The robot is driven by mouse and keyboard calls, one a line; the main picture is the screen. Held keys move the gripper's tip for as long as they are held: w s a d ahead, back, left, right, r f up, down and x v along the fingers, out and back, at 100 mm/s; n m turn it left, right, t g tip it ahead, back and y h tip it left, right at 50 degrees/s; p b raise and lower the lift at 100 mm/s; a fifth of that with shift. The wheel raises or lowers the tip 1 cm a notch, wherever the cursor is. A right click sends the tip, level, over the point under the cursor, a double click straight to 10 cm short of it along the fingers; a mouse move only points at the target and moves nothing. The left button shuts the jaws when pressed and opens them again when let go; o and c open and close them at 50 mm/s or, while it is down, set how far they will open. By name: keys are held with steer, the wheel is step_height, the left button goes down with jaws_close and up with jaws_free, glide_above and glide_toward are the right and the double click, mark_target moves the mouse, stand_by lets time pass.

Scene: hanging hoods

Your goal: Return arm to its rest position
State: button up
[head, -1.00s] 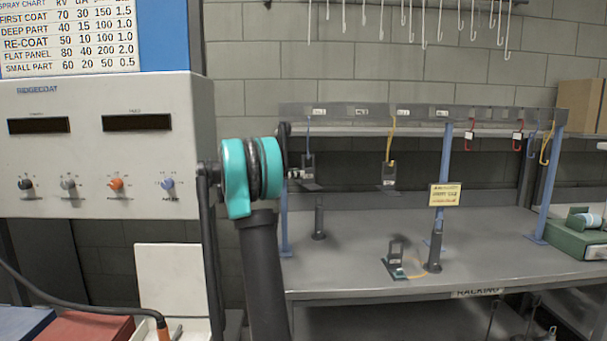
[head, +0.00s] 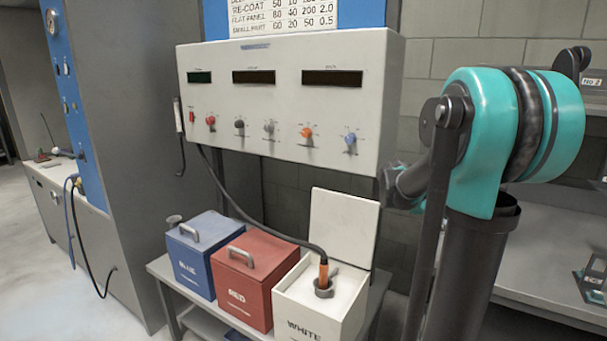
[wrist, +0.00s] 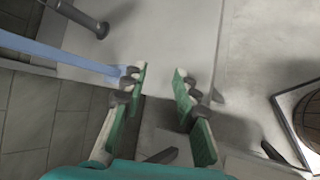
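My gripper (wrist: 161,88) shows in the wrist view with its two green-padded fingers apart and nothing between them. A grey surface lies beyond the fingertips. In the head view my arm's teal joint and dark links fill the right side, in front of the control panel's right edge and the rack bench (head: 545,255). The gripper itself does not show in the head view.
A control panel (head: 290,110) hangs on the left of my arm. Below it, a blue box (head: 197,262), a red box (head: 243,285) and an open white box (head: 322,298) stand on a low table. Clear floor (head: 80,300) lies at the left.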

steer(key=s+a+f+m+t+y, duration=0.1)
steer(key=s+a+f+m+y, duration=0.3)
steer(key=s+a+f, duration=0.5)
steer(key=s+a+f+m+t+y, duration=0.1)
steer(key=s+a+f+m+y, duration=0.4)
steer(key=s+a+f, duration=0.4)
steer(key=s+a, duration=0.2)
steer(key=a, duration=0.3)
steer(key=shift+a+y, duration=0.25)
steer(key=shift+y, duration=0.05)
steer(key=shift+s, duration=0.1)
